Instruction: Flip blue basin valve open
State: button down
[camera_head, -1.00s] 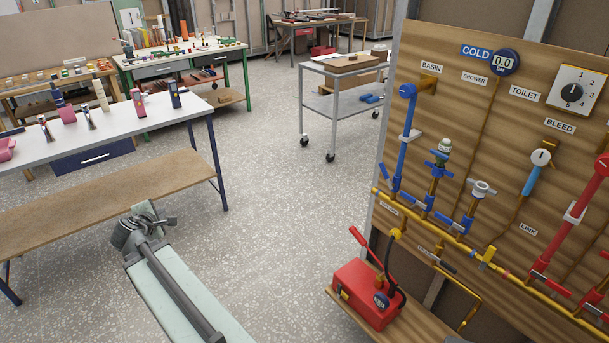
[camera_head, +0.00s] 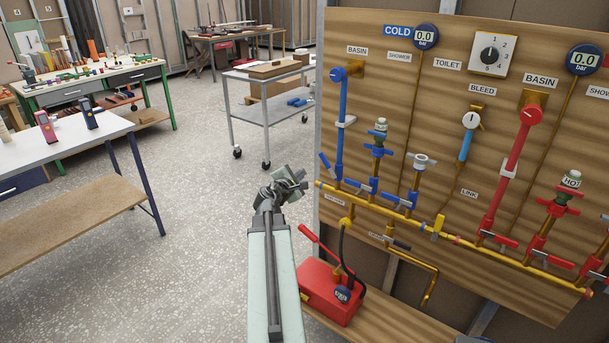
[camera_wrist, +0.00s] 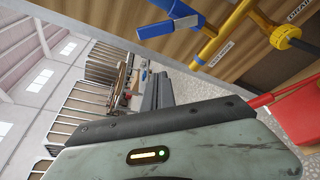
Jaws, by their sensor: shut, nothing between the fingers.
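The blue basin pipe (camera_head: 340,125) runs down the left side of the wooden panel, under the BASIN label. Near its foot a blue valve lever (camera_head: 326,165) sticks out to the upper left, tilted. In the wrist view a blue lever (camera_wrist: 155,53) shows at the top, by a yellow pipe; it appears to be the same one. My gripper (camera_head: 294,183) is shut and empty. In the head view it appears left of and slightly below the lever, apart from it. In the wrist view the grey fingers (camera_wrist: 158,90) appear below the blue lever.
A yellow pipe (camera_head: 375,210) crosses the panel below the valves. A red pump box (camera_head: 328,292) with a raised red handle stands on the shelf below, close to my arm. Other blue valves (camera_head: 395,200) sit to the right.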

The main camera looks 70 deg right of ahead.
aim_at(328, 165)
jog(key=b+x, duration=0.2)
jog(key=x, duration=0.6)
jog(key=s+r+p, duration=0.2)
jog(key=s+p, duration=0.1)
jog(key=shift+a+r, duration=0.3)
jog(key=shift+a, duration=0.1)
